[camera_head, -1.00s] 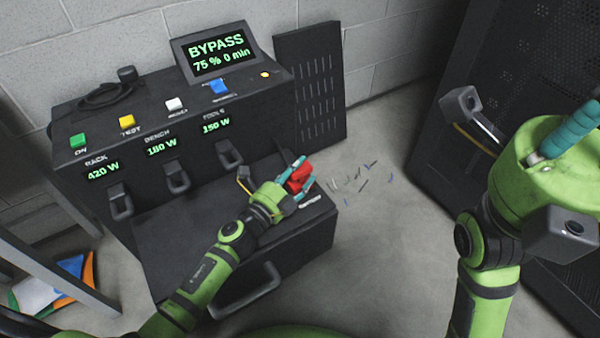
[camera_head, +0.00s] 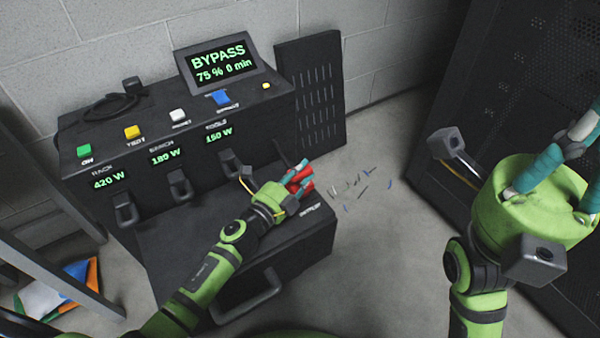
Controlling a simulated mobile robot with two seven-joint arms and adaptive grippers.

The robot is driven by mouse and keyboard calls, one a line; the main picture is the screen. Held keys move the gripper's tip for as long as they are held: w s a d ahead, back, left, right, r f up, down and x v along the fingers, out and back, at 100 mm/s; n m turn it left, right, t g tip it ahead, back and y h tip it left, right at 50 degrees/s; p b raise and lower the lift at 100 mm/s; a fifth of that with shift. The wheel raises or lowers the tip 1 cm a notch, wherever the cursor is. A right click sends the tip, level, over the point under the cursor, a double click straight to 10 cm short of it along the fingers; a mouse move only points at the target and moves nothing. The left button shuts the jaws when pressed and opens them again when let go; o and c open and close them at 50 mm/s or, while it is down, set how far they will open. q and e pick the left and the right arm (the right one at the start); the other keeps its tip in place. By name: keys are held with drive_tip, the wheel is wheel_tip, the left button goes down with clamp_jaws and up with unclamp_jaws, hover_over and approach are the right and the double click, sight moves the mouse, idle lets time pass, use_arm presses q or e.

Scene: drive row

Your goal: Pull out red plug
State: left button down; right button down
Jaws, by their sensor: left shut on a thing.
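The red plug (camera_head: 306,187) is at the right end of the lower black unit in the head view. My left gripper (camera_head: 298,183) is shut on it, with teal fingers around the red body. The fingers cover part of the plug, and I cannot tell whether its far end sits in a socket or is free. My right gripper (camera_head: 572,150) is at the right edge, away from the plug. Its teal fingers are partly cut off by the frame, so I cannot tell whether it is open.
The black power unit (camera_head: 90,180) has several coloured buttons, handled plugs along its front and a display (camera_head: 218,62) reading "BYPASS 75 % 0 min". Small scraps (camera_head: 350,192) lie on the floor to its right. A dark perforated cabinet (camera_head: 500,70) stands at right.

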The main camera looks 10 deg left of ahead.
use_arm(q)
drive_tip(key=shift+r, duration=0.5)
drive_tip(key=shift+w, duration=0.1)
drive_tip(key=c, duration=0.9)
unclamp_jaws()
drive_tip(key=shift+r, duration=0.1)
drive_tip(key=shift+c, duration=0.2)
drive_tip(key=shift+s+a+f, duration=0.1)
drive_tip(key=shift+s+f, duration=0.1)
drive_tip(key=shift+s, duration=0.15)
drive_tip(key=v, duration=1.1)
drive_tip(key=shift+s, duration=0.2)
